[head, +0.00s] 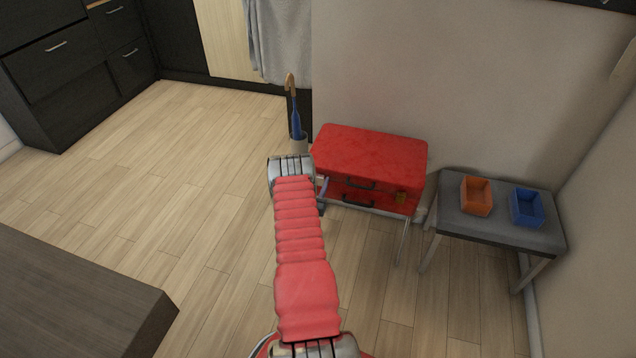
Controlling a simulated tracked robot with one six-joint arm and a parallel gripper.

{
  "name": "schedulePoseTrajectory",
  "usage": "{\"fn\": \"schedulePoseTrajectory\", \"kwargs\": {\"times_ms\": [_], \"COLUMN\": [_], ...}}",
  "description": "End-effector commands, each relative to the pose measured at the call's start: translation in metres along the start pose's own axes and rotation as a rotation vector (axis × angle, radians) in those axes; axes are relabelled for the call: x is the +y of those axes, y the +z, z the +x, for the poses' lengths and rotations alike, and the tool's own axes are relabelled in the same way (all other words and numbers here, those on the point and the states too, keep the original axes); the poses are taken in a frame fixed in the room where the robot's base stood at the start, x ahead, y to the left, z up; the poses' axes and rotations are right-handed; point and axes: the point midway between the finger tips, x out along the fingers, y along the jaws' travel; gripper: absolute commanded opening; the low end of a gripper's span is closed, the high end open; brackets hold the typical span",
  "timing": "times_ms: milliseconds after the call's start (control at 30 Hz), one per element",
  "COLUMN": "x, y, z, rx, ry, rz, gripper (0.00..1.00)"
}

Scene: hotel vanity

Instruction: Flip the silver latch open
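A red suitcase (371,149) rests on a low stand against the wall, with its front towards me. Its front has dark handles (359,184) and a gold-coloured latch (401,198) near the right end. I cannot make out a silver latch; the left end of the front is partly covered by my arm. My red-sleeved arm reaches up the middle of the view. A small part of what seems to be my gripper (322,196) shows beside the suitcase's left front edge. Its fingers are mostly hidden, and I cannot tell whether it touches the suitcase.
A grey-topped bench (458,226) stands to the right, holding an orange tray (476,195) and a blue tray (527,207). A blue umbrella (296,122) stands behind my arm. A dark table corner (80,300) fills the lower left. The wooden floor (190,180) on the left is clear.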

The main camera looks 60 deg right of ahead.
Motion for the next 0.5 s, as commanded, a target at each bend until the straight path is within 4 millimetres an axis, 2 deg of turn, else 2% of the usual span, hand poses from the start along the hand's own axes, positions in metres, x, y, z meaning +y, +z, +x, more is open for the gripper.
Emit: {"fn": "schedulePoseTrajectory", "kwargs": {"times_ms": [67,500], "x": [-0.0001,-0.0007], "y": [0.0,0.0], "z": [-0.0002,-0.0004], "rx": [0.0,0.0], "ry": [0.0,-0.001], "rz": [0.0,0.0], "gripper": [0.35,0.04]}}
